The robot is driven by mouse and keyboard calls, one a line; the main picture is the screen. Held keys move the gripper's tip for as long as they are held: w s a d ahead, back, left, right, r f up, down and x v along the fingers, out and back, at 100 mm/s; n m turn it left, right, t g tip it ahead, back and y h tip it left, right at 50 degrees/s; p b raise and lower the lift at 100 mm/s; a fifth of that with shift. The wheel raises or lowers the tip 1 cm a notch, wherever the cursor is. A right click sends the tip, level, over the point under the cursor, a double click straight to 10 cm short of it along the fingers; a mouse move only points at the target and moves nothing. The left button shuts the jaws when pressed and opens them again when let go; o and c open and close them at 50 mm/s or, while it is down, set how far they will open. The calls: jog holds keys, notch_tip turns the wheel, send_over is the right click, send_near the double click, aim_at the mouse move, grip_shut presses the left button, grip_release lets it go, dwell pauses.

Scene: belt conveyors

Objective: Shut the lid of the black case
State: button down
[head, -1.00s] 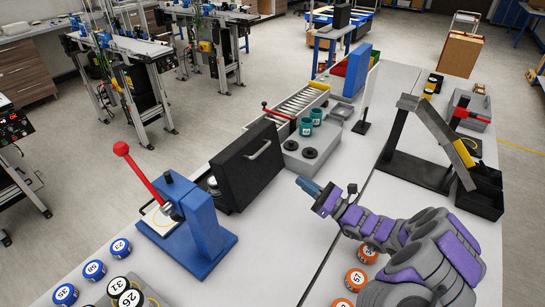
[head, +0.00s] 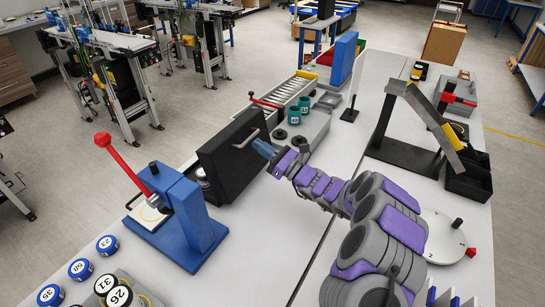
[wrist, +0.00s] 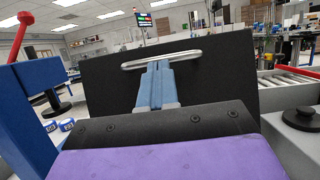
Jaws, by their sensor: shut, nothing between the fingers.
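The black case's lid (head: 225,172) stands up, steep, in the middle of the head view, with a silver bar handle (head: 246,138) near its upper edge. Most of the case's body and inside is hidden behind the lid; a bit of something silver shows at its left side. My gripper (head: 264,148) is shut and empty, with its blue fingertips at the lid's face just by the handle. In the wrist view the black lid (wrist: 104,88) fills the middle, and the blue fingers (wrist: 156,84) reach up to the handle (wrist: 182,59). I cannot tell whether they touch it.
A blue press with a red lever (head: 180,220) stands close left of the case. A grey block (head: 305,128) with teal cups and a roller track (head: 285,92) lie beyond it. A black stand with a sloped chute (head: 420,150) is to the right. Numbered discs (head: 80,268) lie front left.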

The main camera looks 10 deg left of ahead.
jog(key=shift+w+a+r, duration=0.1)
jog(key=shift+a+r, duration=0.05)
jog(key=shift+a, duration=0.3)
jog(key=shift+r, duration=0.1)
